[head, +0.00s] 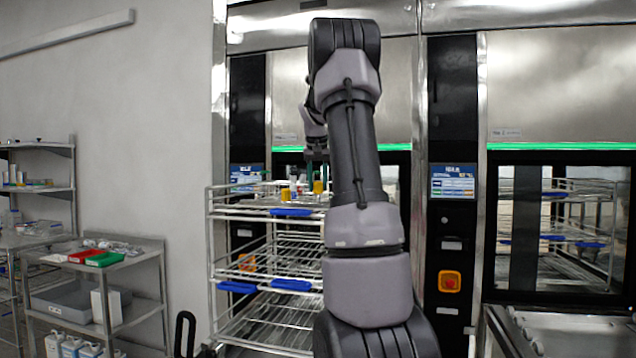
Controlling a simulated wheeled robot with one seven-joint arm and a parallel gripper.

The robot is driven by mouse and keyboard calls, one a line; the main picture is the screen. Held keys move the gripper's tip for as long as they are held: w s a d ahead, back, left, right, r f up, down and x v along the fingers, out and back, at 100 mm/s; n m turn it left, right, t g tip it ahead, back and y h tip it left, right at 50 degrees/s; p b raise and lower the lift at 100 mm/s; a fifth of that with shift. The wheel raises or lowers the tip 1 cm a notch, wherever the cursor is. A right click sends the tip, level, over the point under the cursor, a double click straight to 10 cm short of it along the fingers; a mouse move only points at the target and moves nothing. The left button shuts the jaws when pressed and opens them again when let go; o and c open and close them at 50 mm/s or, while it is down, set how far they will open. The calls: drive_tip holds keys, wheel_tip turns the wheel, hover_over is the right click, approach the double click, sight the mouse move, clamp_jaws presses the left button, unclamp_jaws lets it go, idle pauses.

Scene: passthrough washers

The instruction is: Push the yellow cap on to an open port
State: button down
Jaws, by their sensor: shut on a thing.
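My gripper (317,172) points down over the top shelf of the wire rack, beyond my arm. It is shut on a small yellow piece, which looks like the yellow cap (318,187), just below its fingertips. A second yellow piece (285,193) stands a little to the left on the rack's top level. Small upright pale and dark parts stand around them. The ports are too small to make out, and I cannot tell whether the cap touches one. My arm hides the right part of the rack top.
The wire rack (268,211) has several levels with blue clips and stands before a washer opening. A right-hand washer (558,225) shows another rack behind glass. A steel cart (140,250) with red and green trays stands left. Floor space is mostly hidden.

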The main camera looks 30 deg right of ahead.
drive_tip(key=shift+f, duration=1.3)
drive_tip(key=shift+c, duration=1.8)
unclamp_jaws()
drive_tip(key=v, duration=1)
drive_tip(key=shift+r, duration=0.35)
drive_tip(key=s+a+f+n+t+y, duration=0.1)
drive_tip(key=s+a, duration=0.5)
drive_tip(key=a, duration=0.3)
drive_tip(key=s+a+f+n+t+y, duration=0.1)
drive_tip(key=s+a, duration=0.5)
drive_tip(key=a, duration=0.2)
drive_tip(key=s+a+f+n+t+y, duration=0.1)
drive_tip(key=s+a+f+y, duration=0.1)
drive_tip(key=s+a+f, duration=0.8)
drive_tip(key=s+a, duration=0.2)
drive_tip(key=s, duration=0.2)
drive_tip(key=shift+s+t+y, duration=0.15)
drive_tip(key=shift+t+y, duration=0.15)
